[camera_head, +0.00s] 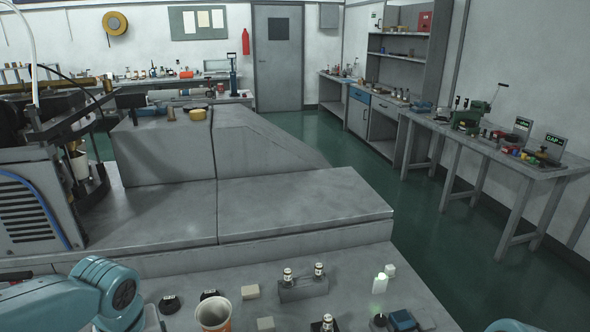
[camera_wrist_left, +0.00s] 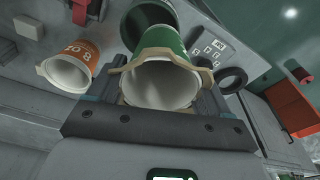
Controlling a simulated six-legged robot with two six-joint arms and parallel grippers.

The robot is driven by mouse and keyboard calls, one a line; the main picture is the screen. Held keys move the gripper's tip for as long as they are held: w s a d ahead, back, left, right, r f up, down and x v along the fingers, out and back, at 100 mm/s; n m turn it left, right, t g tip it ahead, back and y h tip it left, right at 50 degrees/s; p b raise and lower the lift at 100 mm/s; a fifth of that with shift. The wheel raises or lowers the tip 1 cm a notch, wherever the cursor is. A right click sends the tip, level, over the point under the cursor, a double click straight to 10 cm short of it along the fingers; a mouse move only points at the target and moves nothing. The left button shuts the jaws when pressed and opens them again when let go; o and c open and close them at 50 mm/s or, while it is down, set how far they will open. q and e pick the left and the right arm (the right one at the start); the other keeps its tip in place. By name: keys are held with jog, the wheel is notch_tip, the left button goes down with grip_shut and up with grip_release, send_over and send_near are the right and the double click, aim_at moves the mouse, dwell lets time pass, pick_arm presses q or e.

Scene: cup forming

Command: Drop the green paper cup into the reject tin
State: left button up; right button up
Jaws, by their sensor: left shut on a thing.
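In the left wrist view the green paper cup (camera_wrist_left: 160,42) sits between the jaws of my left gripper (camera_wrist_left: 160,85). The jaws are shut around it, and its pale open mouth faces the camera. Just behind it is a second open, round green container (camera_wrist_left: 148,18); I cannot tell whether it is a tin or another cup. I cannot clearly identify the reject tin in either view. In the head view my left arm shows at the bottom left, but its gripper and the green cup are out of sight. My right gripper is not in view.
An orange paper cup (camera_wrist_left: 70,65) lies beside the held cup; a pale-mouthed cup (camera_head: 213,314) stands at the bench front. A black ring (camera_wrist_left: 232,79) and a red box (camera_wrist_left: 290,107) are to the right. A vial rack (camera_head: 303,288) stands on the bench.

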pick_arm(q)
jog(key=o, duration=1)
notch_tip(320, 180, up, 16)
jog(key=s+d+p, duration=0.1)
jog(key=s, duration=0.1)
jog(key=shift+d, duration=0.15)
